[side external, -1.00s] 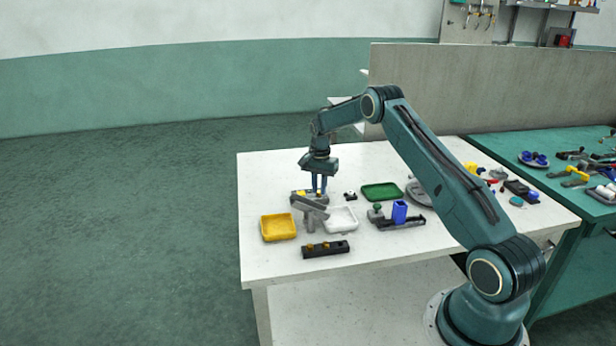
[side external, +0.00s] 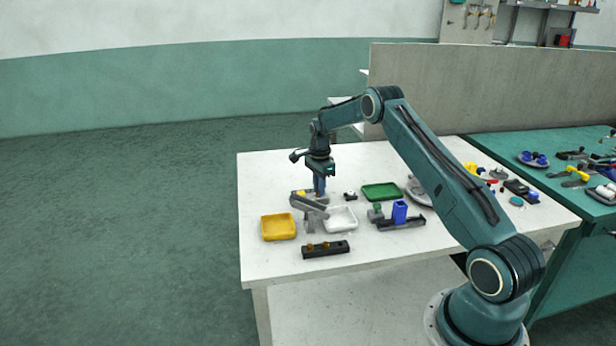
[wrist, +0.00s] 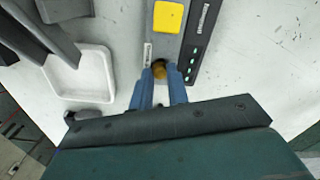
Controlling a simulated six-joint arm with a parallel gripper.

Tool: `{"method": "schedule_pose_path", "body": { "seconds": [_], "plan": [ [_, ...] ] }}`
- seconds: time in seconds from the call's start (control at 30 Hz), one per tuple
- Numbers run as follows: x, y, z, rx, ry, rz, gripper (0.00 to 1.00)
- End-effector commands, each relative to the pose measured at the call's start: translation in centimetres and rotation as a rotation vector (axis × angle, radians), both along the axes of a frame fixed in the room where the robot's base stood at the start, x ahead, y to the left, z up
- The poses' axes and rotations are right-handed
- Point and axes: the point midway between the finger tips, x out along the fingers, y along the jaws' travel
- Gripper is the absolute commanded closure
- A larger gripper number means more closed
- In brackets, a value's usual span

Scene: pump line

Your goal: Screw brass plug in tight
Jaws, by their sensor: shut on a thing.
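My gripper (wrist: 161,72) points down, its two blue fingers shut on the brass plug (wrist: 159,71). The plug sits at the near end of a grey fixture (wrist: 160,45) in the wrist view. The fingers hide part of the plug, so I cannot tell how deep it is in. In the side view my gripper (side external: 319,194) is over the fixture, and the plug cannot be made out there. A yellow block (wrist: 168,17) is on the fixture, with a dark strip with green lights (wrist: 196,45) beside it.
A white tray (side external: 341,225) and a yellow tray (side external: 278,239) stand near the fixture. A black rack (side external: 326,251) with brass pieces is in front. A green tray (side external: 382,191) and a blue block (side external: 399,212) are to the right. The table's left side is clear.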

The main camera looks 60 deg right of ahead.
Motion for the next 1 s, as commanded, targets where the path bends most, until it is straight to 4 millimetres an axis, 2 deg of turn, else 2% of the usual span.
{"method": "schedule_pose_path", "body": {
  "seconds": [0.37, 1.0],
  "plan": [
    [0.0, -0.04, 0.02, 0.0, -0.001, -0.035, 1.0],
    [0.0, -0.04, -0.02, 0.0, -0.001, -0.5, 1.0]
  ]
}}
